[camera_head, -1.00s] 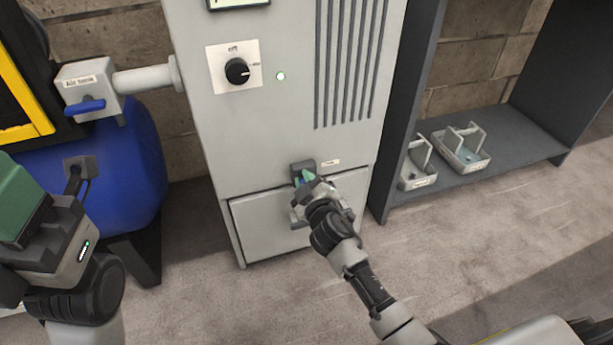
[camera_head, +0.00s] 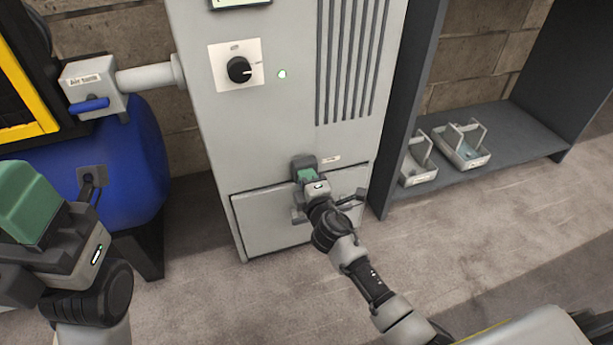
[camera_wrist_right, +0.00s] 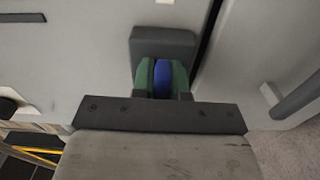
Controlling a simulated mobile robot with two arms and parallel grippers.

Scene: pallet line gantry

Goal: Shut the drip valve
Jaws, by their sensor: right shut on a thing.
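The drip valve is a dark grey block (camera_head: 303,162) on the front of the pale grey cabinet, just above the drawer-like lower panel. It also shows in the right wrist view (camera_wrist_right: 163,43). My right gripper (camera_head: 308,176) is at the block. In the wrist view its green fingers (camera_wrist_right: 162,80) are shut on the valve's blue handle (camera_wrist_right: 162,78), one on each side. The handle is mostly hidden in the head view. My left gripper (camera_head: 28,205) hangs at the left edge, away from the cabinet; its finger gap does not show clearly.
The cabinet (camera_head: 285,130) has a black knob (camera_head: 239,70) and a lit green lamp (camera_head: 282,74). A blue tank (camera_head: 125,170) with an "Air tank" valve (camera_head: 95,85) stands left. A dark shelf (camera_head: 510,140) with handled trays (camera_head: 462,150) stands right. The floor in front is open.

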